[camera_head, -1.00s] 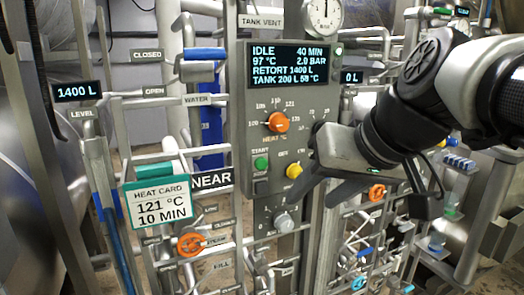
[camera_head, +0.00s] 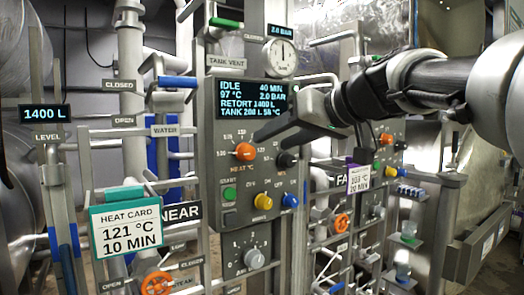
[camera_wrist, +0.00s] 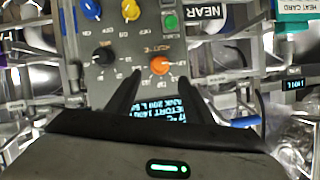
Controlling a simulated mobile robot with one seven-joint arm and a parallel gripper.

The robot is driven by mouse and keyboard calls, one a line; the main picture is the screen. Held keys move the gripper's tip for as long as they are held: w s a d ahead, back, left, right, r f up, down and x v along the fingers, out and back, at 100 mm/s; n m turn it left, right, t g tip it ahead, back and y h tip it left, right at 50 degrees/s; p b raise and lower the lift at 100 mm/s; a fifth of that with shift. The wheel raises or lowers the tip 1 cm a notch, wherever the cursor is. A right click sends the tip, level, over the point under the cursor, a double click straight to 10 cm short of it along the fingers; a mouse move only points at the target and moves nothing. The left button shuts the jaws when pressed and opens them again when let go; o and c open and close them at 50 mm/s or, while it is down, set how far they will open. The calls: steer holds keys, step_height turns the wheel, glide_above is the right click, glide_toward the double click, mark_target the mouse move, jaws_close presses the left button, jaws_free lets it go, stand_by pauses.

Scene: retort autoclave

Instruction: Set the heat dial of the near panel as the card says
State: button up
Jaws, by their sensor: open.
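The heat dial (camera_head: 245,151) is an orange knob below the display on the grey near panel (camera_head: 213,160); its numbers are too small to read surely. The heat card (camera_head: 126,232), white with a green border, reads 121 °C, 10 MIN. My gripper (camera_head: 268,140) is open and empty, just right of the dial and in front of the panel, partly hiding the scale. In the wrist view, the dial (camera_wrist: 160,65) shows between the two dark fingertips (camera_wrist: 161,72); I cannot tell whether they touch it. The dial's pointer setting is not clear.
A black knob (camera_head: 286,159) sits close to the right of the dial. Green, yellow (camera_head: 263,202) and blue (camera_head: 289,200) controls and a grey knob (camera_head: 254,259) are below. The display (camera_head: 244,99) reads IDLE, 97 °C. Pipes and rails flank the panel.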

mark_target(251, 151)
steer(key=p+x, duration=0.1)
steer(key=x, duration=0.8)
steer(key=shift+w+a, duration=0.15)
steer(key=c, duration=1.1)
steer(key=shift+o, duration=0.2)
steer(key=shift+f, duration=0.1)
